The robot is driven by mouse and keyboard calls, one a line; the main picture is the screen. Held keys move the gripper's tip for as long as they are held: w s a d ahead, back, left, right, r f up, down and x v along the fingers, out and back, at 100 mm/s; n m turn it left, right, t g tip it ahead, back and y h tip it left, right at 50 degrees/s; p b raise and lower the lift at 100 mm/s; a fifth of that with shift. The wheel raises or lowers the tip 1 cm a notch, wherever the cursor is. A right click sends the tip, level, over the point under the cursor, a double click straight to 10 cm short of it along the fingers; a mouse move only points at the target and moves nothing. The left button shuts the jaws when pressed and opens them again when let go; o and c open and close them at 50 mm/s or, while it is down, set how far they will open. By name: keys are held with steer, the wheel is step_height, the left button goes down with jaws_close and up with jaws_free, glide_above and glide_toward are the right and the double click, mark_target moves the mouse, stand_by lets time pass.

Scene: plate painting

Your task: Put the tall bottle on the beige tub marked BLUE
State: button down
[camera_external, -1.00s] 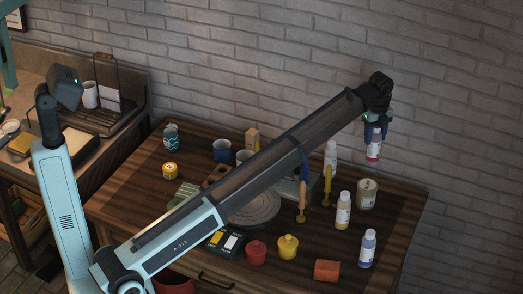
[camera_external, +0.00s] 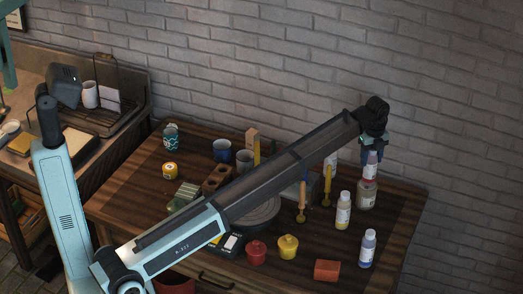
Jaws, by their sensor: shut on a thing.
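My gripper (camera_external: 372,149) points down at the back right of the table and is shut on a white bottle with a red label (camera_external: 371,160). The bottle is upright. Its lower end overlaps the top of the beige tub (camera_external: 366,198) in the picture; I cannot tell whether they touch. The tub stands on the table, and its marking is too small to read. The bottle's upper part is hidden by my gripper.
A yellow-labelled bottle (camera_external: 343,213) stands just left of the tub, and a blue-labelled bottle (camera_external: 367,250) stands in front. An orange-red block (camera_external: 327,270), a yellow pot (camera_external: 288,246) and a red pot (camera_external: 256,252) are near the front edge.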

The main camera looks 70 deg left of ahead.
steer(key=shift+f, duration=0.45)
steer(key=shift+f, duration=0.1)
steer(key=shift+c, duration=2.2)
jaws_free()
step_height(320, 180, up, 12)
steer(key=shift+r, duration=0.1)
